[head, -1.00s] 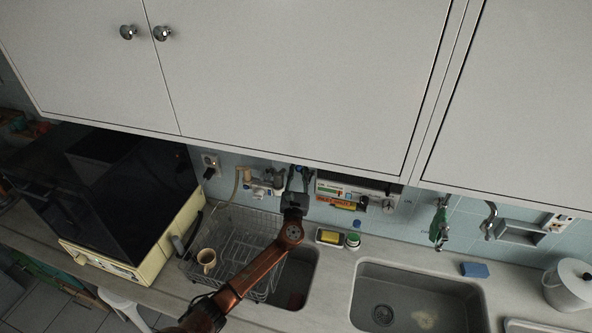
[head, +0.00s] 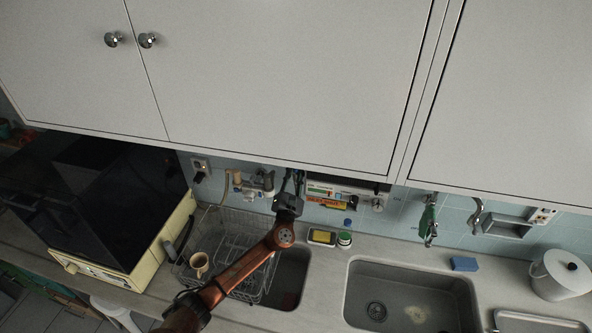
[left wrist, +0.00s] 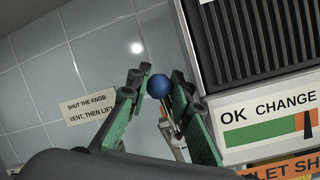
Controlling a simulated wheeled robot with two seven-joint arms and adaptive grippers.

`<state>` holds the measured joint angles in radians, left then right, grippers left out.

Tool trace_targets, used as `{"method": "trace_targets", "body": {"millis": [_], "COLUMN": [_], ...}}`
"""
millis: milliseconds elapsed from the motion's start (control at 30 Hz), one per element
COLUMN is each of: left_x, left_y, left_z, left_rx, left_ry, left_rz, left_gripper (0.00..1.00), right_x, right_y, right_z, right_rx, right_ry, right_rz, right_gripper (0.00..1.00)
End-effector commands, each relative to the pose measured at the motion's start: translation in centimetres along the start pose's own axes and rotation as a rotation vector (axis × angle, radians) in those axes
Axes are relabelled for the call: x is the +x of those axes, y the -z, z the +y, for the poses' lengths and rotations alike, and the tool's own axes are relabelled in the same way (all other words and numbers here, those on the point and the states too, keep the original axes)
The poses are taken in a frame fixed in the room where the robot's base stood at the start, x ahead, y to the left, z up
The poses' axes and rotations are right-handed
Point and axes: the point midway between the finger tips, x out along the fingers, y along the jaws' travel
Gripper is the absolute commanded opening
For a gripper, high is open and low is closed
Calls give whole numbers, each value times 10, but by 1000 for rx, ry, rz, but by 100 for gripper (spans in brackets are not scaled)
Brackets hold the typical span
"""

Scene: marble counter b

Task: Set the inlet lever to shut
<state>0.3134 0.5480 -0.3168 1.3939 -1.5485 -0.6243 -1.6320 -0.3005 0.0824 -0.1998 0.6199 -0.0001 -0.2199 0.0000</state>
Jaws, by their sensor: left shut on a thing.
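The inlet lever shows in the left wrist view as a round blue knob (left wrist: 160,85) on a thin metal stem running down to a pale fitting. My left gripper (left wrist: 158,80) has green fingers on either side of the knob and is shut on the lever. In the head view my left gripper (head: 293,187) reaches to the wall fittings under the cabinet, left of the labelled panel. The lever is hidden there by the gripper. An orange label, partly cut off, reads "LET SH" (left wrist: 280,168). My right gripper is in neither view.
A filter panel with an "OK CHANGE" gauge (left wrist: 268,115) stands close right of the fingers. A small wall sign (left wrist: 88,107) is left. Below are a wire dish rack (head: 225,236) with a mug (head: 199,264) and sinks. The cabinet (head: 270,85) hangs low above.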

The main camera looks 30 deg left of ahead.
Motion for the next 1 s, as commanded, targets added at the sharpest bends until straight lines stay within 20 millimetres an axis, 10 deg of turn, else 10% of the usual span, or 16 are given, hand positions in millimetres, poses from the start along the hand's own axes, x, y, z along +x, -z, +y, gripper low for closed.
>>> {"method": "trace_targets", "body": {"millis": [233,267,533,1000], "left_x": [-2,-2,-1,0], "left_y": [7,7,3,-1], "left_z": [-1,-1,-2,-1], "left_rx": [5,5,1,-12], "left_ry": [2,2,2,0], "left_rz": [10,10,4,0], "left_gripper": [0,20,38,38], "right_x": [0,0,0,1], "right_y": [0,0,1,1], "right_z": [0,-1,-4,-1], "right_rx": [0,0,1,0], "right_ry": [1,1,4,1], "right_rz": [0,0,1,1], "right_gripper": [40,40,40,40]}}
